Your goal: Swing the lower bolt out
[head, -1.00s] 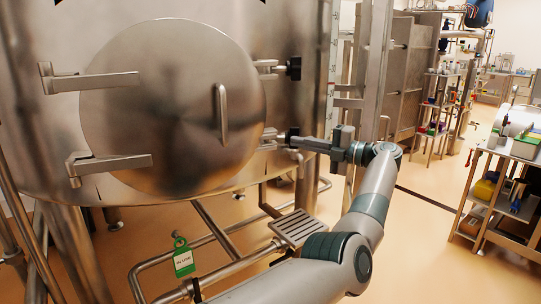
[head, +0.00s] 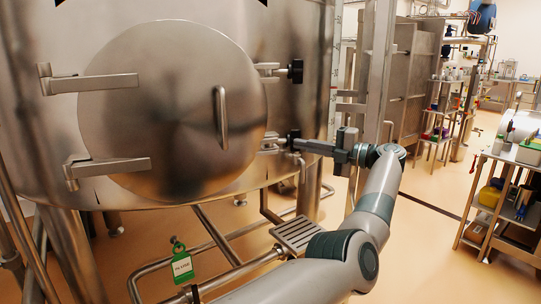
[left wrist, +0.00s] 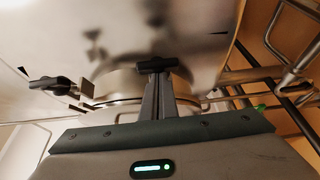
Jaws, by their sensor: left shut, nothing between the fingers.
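The round steel hatch (head: 165,110) is closed against the hopper, with a vertical handle on its face. The lower bolt's black knob (head: 293,139) is at the hatch's lower right, with the bolt lying at the lug on the hatch edge. My left gripper (head: 300,146) is right at this knob, its fingers shut with nothing between them. In the left wrist view the shut fingers (left wrist: 157,100) reach up to the knob (left wrist: 157,66); I cannot tell whether they touch it. The upper bolt's black knob (head: 296,71) sits above, and also shows at left in the wrist view (left wrist: 50,84).
Two hinge arms (head: 95,83) hold the hatch at left. Pipes and a small slatted step (head: 297,234) lie below the hopper, with a green tag (head: 182,264) hanging there. A steel frame (head: 375,90) stands right of the hopper. A cart (head: 505,195) is farther right.

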